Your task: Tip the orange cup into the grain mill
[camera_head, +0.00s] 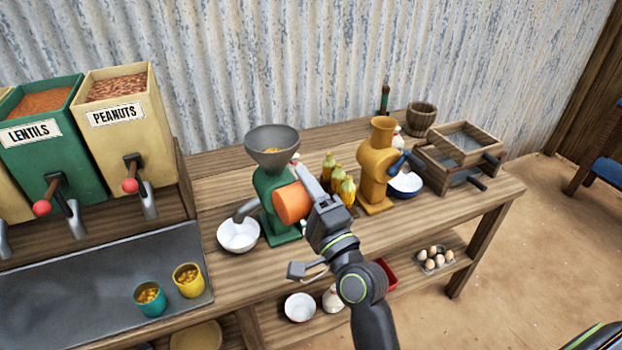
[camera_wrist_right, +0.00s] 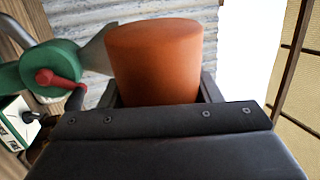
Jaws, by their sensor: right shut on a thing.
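My right gripper (camera_head: 312,200) is shut on the orange cup (camera_head: 290,204), which also fills the middle of the right wrist view (camera_wrist_right: 155,62). The cup lies tilted on its side, in front of the green mill (camera_head: 268,188) and below the rim of its grey hopper (camera_head: 272,139). A plain orange end shows; its opening is not clearly visible. Some yellow grain (camera_head: 272,150) shows inside the hopper. My left gripper is not in view.
A white bowl (camera_head: 238,236) stands under the green mill's spout. Yellow (camera_head: 188,281) and teal (camera_head: 150,298) cups of grain stand at front left, below the dispensers.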

